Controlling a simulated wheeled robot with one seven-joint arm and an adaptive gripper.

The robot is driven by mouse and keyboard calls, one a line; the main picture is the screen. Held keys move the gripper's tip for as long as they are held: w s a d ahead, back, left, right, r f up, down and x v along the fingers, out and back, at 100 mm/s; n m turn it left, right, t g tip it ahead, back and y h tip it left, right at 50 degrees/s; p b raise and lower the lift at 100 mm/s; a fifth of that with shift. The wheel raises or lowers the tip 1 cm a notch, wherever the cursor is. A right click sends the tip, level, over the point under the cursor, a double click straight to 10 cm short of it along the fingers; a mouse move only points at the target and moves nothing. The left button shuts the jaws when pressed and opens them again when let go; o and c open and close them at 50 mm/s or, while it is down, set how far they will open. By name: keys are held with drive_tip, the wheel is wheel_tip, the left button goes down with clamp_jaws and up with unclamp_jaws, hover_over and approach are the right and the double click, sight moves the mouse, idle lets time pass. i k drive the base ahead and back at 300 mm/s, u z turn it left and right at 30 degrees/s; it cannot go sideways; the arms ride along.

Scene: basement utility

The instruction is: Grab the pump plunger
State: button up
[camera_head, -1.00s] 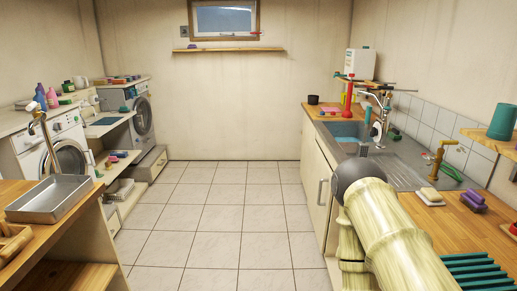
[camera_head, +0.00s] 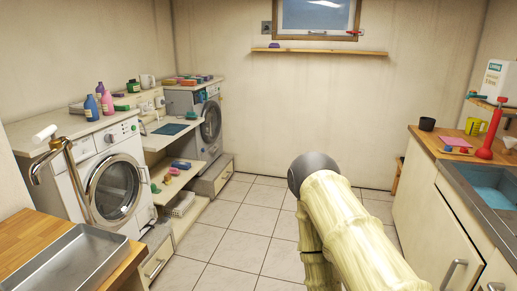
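A red plunger (camera_head: 490,135) with a wide bell-shaped base and an upright handle stands on the wooden counter at the right, behind the sink. It is the only thing I see that looks like the pump plunger. My pale, ringed arm with a dark rounded end reaches up from the bottom centre, over the floor and left of the right-hand counter. It is well apart from the plunger. My gripper does not show; the arm may hide it.
The sink (camera_head: 492,187) is in the right counter (camera_head: 428,139). The tiled floor between (camera_head: 225,238) is clear.

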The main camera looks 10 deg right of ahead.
sight(484, 153)
drive_tip(key=z, duration=0.2)
drive_tip(key=i, duration=1.75)
drive_tip(key=z, duration=1.25)
drive_tip(key=i, duration=1.15)
drive_tip(key=z, duration=0.75)
